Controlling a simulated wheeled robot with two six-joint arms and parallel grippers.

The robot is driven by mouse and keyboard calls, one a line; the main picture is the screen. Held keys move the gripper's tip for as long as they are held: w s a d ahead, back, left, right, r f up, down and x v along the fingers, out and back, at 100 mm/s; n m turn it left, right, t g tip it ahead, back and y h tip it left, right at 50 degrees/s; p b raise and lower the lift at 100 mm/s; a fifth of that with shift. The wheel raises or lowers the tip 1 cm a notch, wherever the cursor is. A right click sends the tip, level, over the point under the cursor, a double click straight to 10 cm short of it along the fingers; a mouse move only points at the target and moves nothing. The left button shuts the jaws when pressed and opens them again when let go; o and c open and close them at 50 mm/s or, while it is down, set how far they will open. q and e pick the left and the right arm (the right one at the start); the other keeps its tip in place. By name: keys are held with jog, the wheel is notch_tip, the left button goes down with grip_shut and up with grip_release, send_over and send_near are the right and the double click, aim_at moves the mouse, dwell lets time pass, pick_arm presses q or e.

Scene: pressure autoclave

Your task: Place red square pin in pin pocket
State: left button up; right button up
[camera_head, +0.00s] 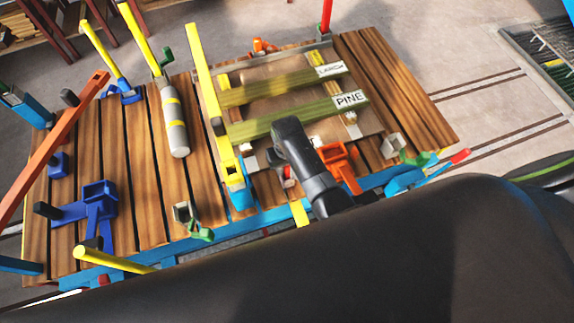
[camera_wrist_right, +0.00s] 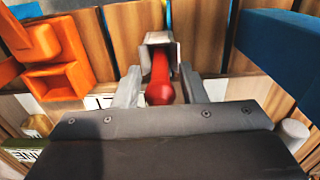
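The red square pin (camera_wrist_right: 160,82) shows in the right wrist view, with its rounded end towards the camera and its far part inside a grey metal pocket (camera_wrist_right: 161,40). How deep it sits is hidden. My right gripper (camera_wrist_right: 161,76) has one grey finger on each side of the pin, with a visible gap on both sides, so it looks open around it. In the head view a small red and white spot (camera_head: 287,171) shows beside my black right wrist, which covers most of the gripper. My left gripper is not in view.
An orange socket (camera_head: 342,160) is just right of my right wrist, and a yellow post in a blue base (camera_head: 236,184) stands left. Boards marked PINE (camera_head: 290,119) and LARCH (camera_head: 275,88) lie beyond. Blue brackets (camera_head: 97,208) and a grey cylinder (camera_head: 174,125) occupy the left slats.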

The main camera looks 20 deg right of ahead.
notch_tip(320, 180, up, 6)
jog(key=p, duration=0.6)
jog(key=shift+r, duration=0.1)
notch_tip(320, 180, up, 3)
jog(key=shift+w+p, duration=0.1)
jog(key=shift+p, duration=0.6)
jog(key=shift+r+b, duration=0.3)
jog(key=shift+r, duration=0.75)
